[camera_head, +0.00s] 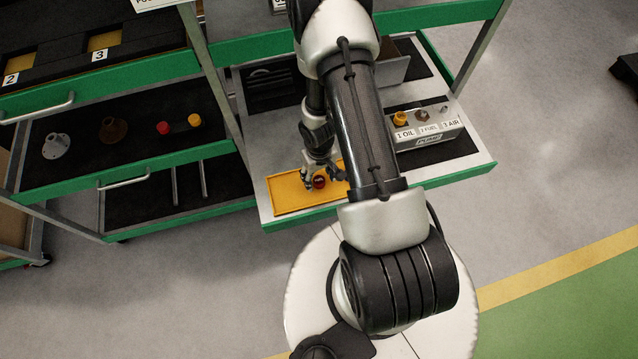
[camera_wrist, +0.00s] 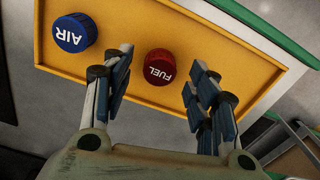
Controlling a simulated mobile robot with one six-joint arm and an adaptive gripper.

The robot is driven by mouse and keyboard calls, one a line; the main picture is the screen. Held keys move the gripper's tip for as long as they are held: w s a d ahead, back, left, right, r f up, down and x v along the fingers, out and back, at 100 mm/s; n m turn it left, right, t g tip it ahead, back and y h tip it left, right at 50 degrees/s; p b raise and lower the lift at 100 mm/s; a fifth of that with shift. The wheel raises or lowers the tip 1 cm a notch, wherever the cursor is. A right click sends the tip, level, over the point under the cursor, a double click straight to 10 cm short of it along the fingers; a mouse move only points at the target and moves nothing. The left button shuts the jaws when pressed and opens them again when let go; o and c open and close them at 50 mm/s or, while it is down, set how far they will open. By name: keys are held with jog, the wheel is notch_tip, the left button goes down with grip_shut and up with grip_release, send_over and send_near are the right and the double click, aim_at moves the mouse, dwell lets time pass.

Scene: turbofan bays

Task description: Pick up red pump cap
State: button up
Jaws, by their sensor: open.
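The red pump cap (camera_wrist: 160,65), marked FUEL, lies on the yellow tray (camera_wrist: 190,22). In the head view the red cap (camera_head: 319,182) shows by my gripper (camera_head: 320,183) on the yellow tray (camera_head: 289,196). In the wrist view my gripper (camera_wrist: 158,85) is open, with one finger on each side of the red cap. The cap sits a little beyond the fingertips or between them; the exact depth is hard to tell. I see no contact with the cap.
A blue cap (camera_wrist: 75,33) marked AIR lies left of the left finger on the tray. A grey pump box (camera_head: 428,127) with OIL, FUEL and AIR labels stands at right. Another red part (camera_head: 163,128) and a yellow part (camera_head: 194,121) sit on the left cart.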

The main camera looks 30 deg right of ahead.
jog(key=shift+f+b, duration=0.35)
jog(key=shift+f, duration=0.35)
jog(key=shift+r, duration=0.1)
jog(key=shift+c, duration=0.4)
jog(key=c, duration=0.7)
